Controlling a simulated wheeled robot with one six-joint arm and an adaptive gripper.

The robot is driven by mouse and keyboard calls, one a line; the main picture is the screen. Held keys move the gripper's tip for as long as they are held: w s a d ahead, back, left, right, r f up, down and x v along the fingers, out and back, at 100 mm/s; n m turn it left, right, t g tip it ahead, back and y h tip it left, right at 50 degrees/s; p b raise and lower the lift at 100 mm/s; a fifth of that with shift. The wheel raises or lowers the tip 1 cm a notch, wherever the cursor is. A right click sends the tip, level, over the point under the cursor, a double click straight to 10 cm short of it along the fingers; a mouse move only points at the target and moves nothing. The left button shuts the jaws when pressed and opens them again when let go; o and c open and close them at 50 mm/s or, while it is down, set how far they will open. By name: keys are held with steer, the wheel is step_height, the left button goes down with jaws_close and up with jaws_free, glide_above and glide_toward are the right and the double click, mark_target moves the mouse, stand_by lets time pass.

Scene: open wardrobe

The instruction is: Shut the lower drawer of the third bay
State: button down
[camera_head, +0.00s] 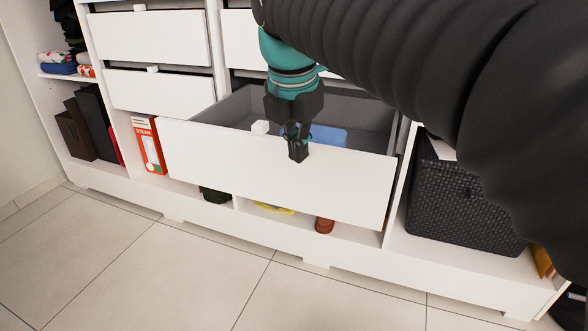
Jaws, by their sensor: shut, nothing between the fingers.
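The lower drawer (345,185) stands pulled out from the white wardrobe, with its grey inside showing. Blue folded cloth (328,136) lies inside the drawer. My gripper (298,157) is shut and empty, pointing down at the top edge of the drawer front, right of the knob. I cannot tell whether its fingertips touch the front. My arm hides part of the drawer's back and the drawer above.
A dark woven basket (460,205) stands in the bay to the right. A red and white steam box (149,145) stands left of the drawer. Shoes (324,225) sit on the shelf below. The upper-left drawers (160,92) look nearly flush. The tiled floor (190,265) in front is clear.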

mark_target(294, 177)
steer(key=w+f+n+b, duration=0.1)
steer(key=w+f, duration=0.1)
steer(key=f, duration=0.1)
steer(key=w+a+f+n+b, duration=0.1)
steer(key=w+f, duration=0.1)
steer(key=f, duration=0.1)
steer(key=w+f+n+b, duration=0.1)
steer(key=f, duration=0.2)
steer(key=shift+w+a+f+n, duration=0.2)
steer(key=shift+w+a+n, duration=0.05)
steer(key=shift+w+n, duration=0.15)
steer(key=shift+w+d+r, duration=0.1)
steer(key=shift+w+d, duration=0.15)
steer(key=shift+w, duration=0.55)
